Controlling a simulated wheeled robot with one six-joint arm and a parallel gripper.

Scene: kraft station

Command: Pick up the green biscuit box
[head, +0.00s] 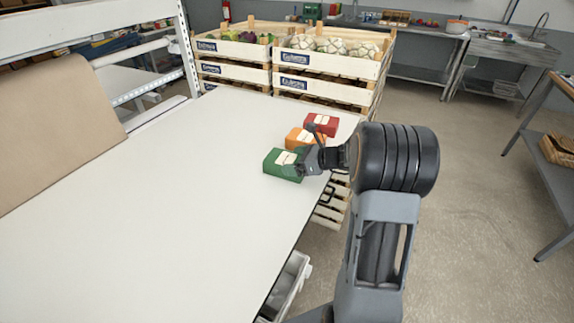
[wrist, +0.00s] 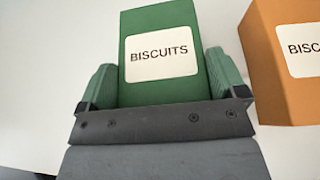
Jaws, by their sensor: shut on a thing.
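The green biscuit box (head: 283,165) is at the right edge of the white table in the head view. In the wrist view the green box (wrist: 162,55), with its white BISCUITS label, stands between the two fingers of my gripper (wrist: 165,85). One finger is on each side of it, and the gripper is shut on the box. In the head view my gripper (head: 309,160) reaches it from the right. I cannot tell whether the box is clear of the tabletop. The underside of the box is hidden.
An orange biscuit box (head: 299,138) stands close beside the green one, and it also shows in the wrist view (wrist: 285,70). A red box (head: 322,124) stands behind it. Stacked crates (head: 330,62) rise beyond the table. The white table (head: 170,200) is clear to the left.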

